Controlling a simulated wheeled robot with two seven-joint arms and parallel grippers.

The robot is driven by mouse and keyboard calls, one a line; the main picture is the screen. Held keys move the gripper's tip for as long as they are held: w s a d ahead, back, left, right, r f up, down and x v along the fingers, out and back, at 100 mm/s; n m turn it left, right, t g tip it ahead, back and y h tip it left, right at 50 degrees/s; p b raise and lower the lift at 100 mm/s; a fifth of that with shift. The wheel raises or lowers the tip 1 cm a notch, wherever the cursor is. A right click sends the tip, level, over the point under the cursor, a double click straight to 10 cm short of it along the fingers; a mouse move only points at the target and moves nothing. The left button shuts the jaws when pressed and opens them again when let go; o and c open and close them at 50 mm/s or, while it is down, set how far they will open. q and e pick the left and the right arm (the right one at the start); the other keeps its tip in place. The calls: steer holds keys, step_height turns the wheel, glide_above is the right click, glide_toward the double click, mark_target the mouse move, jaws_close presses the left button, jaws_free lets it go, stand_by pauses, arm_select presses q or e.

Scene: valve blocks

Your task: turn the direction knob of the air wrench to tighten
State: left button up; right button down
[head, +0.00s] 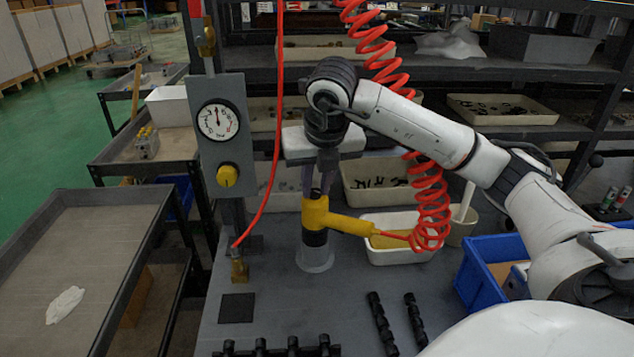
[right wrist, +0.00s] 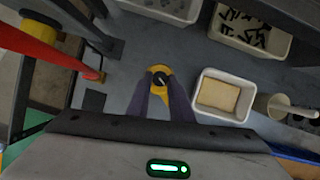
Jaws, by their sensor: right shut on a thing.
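The yellow air wrench (head: 345,224) stands upright in a pale round holder (head: 315,258) on the grey bench, its handle pointing right to the red coiled hose (head: 430,205). My right gripper (head: 318,188) comes down from above onto the top of the wrench. In the right wrist view, the dark direction knob (right wrist: 160,77) with a light pointer mark sits on the yellow wrench top, between my right fingertips (right wrist: 160,83). The fingers are shut on the knob. The fingers partly hide the knob, and I cannot read any tighten marking. My left gripper is not in view.
A grey post with a pressure gauge (head: 218,121) and yellow regulator knob (head: 228,175) stands left of the wrench. A white tray (head: 400,255) and blue crate (head: 478,262) are to the right. Black valve parts (head: 382,322) lie in front. A red hose (head: 277,120) hangs nearby.

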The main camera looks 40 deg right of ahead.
stand_by(0.4)
steer(key=c, duration=1.6)
jaws_free()
steer(key=p+v, duration=0.1)
steer(key=v, duration=0.9)
steer(key=shift+a+r, duration=0.1)
steer(key=shift+r, duration=0.1)
